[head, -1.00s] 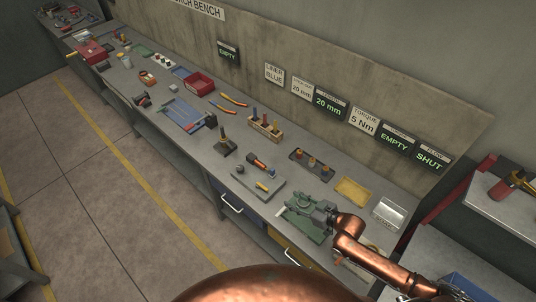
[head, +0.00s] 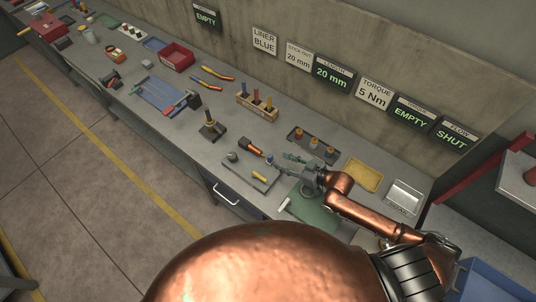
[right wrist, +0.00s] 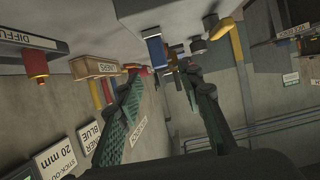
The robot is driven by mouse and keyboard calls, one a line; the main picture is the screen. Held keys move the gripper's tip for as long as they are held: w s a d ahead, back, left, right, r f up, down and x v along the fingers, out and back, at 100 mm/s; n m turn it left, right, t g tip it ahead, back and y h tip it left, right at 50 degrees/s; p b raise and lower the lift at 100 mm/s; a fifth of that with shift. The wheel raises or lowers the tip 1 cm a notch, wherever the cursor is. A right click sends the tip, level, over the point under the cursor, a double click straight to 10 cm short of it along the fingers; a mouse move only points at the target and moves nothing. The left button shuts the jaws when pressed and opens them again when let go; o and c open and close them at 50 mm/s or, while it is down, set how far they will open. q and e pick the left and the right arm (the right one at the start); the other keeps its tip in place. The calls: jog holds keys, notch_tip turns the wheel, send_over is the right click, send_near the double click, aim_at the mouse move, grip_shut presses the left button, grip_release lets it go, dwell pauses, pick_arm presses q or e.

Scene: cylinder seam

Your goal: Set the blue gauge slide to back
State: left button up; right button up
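A grey plate (head: 240,170) lies on the bench, with an orange-and-black piece (head: 251,147), a grey round knob, a yellow piece (head: 259,180) and a small blue piece (head: 269,158) at its right edge. I take the blue piece for the gauge slide; in the right wrist view a blue block (right wrist: 155,50) shows just beyond the fingertips. My right gripper (head: 280,162) points left at the plate's right side, close to the blue piece. In the right wrist view its green fingers (right wrist: 163,80) are apart with nothing between them. My left gripper is out of view.
A green fixture (head: 312,219) stands right of the plate, under my right arm. A dark tray with several orange-topped pieces (head: 299,133), a yellow tray (head: 362,175) and a wooden block with coloured sticks (head: 246,101) stand nearby.

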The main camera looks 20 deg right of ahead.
aim_at(272, 158)
jog(key=shift+w+a+f, duration=0.15)
jog(key=shift+w+f, duration=0.3)
jog(key=shift+w, duration=0.05)
jog(key=shift+p+x, duration=0.55)
jog(key=shift+x, duration=3)
jog(key=shift+s+a+r, duration=0.1)
grip_shut()
